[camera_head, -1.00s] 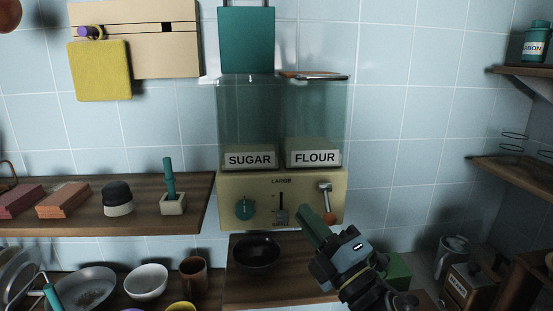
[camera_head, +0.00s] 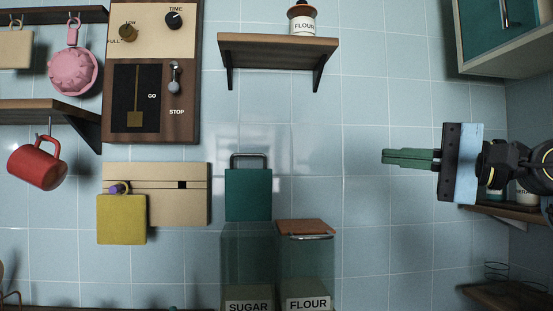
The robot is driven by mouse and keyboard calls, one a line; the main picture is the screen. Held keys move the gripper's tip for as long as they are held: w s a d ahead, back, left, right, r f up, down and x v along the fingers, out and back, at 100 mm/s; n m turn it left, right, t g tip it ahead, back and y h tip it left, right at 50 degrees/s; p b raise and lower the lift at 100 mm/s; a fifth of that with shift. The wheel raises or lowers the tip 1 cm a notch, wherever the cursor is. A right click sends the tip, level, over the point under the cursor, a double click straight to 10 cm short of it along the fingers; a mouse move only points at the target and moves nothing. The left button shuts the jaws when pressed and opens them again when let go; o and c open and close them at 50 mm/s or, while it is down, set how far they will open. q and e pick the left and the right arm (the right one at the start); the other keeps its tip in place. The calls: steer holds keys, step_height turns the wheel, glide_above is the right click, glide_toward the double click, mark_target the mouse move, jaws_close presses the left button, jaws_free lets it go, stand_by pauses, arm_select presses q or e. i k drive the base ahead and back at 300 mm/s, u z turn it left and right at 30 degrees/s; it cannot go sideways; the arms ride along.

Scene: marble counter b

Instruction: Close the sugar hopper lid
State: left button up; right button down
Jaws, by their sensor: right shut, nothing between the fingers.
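The sugar hopper (camera_head: 246,262) is the left half of a clear two-part dispenser, with a SUGAR label (camera_head: 248,306) at the bottom edge of the view. Its teal lid (camera_head: 248,196) stands upright at the back, open, with a handle (camera_head: 248,157) at its top. My right gripper (camera_head: 386,158) is shut and empty. It points left, raised to the right of the lid and well apart from it. My left gripper is out of view.
The flour hopper (camera_head: 305,262) beside it has a brown lid (camera_head: 305,227) lying closed. A wall shelf (camera_head: 278,48) holds a flour jar (camera_head: 303,20) above. A yellow pad (camera_head: 121,220) and beige board (camera_head: 190,205) are left. Bare tiled wall lies between lid and gripper.

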mark_target(248, 192)
steer(key=k, duration=1.05)
steer(key=u, duration=0.25)
steer(key=i, duration=2.05)
steer(key=z, duration=0.25)
